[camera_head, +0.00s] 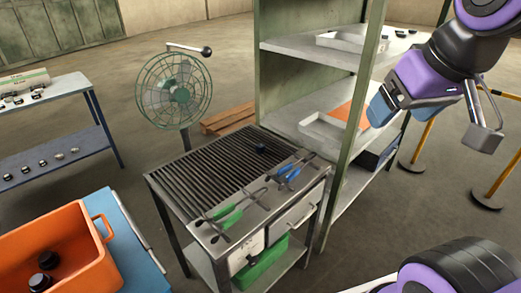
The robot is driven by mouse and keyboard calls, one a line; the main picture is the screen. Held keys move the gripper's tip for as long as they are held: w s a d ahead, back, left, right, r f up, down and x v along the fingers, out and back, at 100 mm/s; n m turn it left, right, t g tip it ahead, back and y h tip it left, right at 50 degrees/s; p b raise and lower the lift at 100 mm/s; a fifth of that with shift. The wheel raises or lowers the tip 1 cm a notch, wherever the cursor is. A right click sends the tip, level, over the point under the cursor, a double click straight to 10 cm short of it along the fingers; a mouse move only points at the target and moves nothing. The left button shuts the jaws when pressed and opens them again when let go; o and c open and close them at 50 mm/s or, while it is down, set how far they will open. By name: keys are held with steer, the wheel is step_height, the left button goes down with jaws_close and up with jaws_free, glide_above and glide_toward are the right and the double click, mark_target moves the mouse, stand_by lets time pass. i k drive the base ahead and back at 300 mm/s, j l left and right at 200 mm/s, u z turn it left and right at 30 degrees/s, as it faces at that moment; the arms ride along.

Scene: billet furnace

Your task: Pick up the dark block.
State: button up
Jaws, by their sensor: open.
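A small dark block (261,148) lies on the slatted top of the metal table (190,176), toward its far right part. My gripper (438,120) is at the upper right, in front of the shelf unit's right side. It is open, with its two fingers wide apart and nothing visible between them. It is well apart from the dark block, to its right in the picture. The block's underside is hidden.
Green-handled tongs (228,216) and blue-handled tongs (290,174) lie along the table's front. A green shelf unit (349,150) stands right of it, a fan (174,90) behind. An orange crate (75,235) with dark pieces is lower left. Yellow barrier posts (424,140) stand right.

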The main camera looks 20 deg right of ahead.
mark_target(259, 148)
steer(key=i+l+u, duration=0.5)
steer(key=l, duration=0.2)
steer(key=i+l+u, duration=0.35)
steer(key=l+u, duration=0.15)
steer(key=l, duration=0.3)
